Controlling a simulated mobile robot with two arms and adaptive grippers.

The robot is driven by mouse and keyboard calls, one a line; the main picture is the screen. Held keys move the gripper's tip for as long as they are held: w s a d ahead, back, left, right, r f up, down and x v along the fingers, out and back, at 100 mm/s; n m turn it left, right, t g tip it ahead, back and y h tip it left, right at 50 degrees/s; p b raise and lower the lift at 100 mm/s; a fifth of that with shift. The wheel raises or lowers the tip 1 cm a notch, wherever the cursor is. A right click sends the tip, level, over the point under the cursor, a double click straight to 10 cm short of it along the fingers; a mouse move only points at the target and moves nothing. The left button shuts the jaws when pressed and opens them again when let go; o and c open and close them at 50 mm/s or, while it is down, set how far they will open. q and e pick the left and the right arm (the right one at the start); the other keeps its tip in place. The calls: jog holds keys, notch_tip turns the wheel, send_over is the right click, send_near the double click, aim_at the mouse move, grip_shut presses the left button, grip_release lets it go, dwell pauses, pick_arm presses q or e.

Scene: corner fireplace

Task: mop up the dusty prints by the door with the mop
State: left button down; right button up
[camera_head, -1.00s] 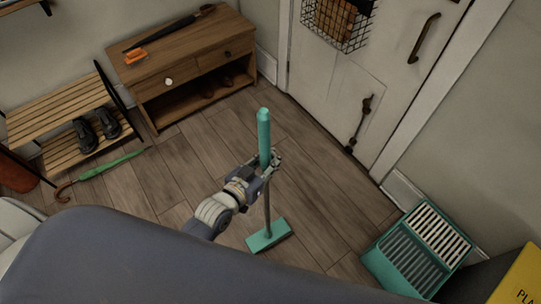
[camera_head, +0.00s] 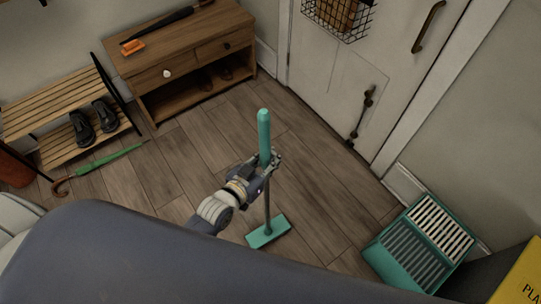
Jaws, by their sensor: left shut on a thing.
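My left gripper (camera_head: 262,168) is shut on the upper part of the mop (camera_head: 264,130), below the top of its teal grip. The mop stands nearly upright, with its flat teal head (camera_head: 268,232) low at the floor; I cannot tell whether it touches. The white door (camera_head: 345,85) is at the upper right, with a dark handle and a wire basket on it. No dusty prints stand out clearly on the wooden floor (camera_head: 320,185). My right gripper is not in view.
A wooden cabinet (camera_head: 150,88) stands at the back left. Beside it are a slatted rack (camera_head: 55,105) with black shoes and a green umbrella (camera_head: 105,160) on the floor. Floor before the door is clear.

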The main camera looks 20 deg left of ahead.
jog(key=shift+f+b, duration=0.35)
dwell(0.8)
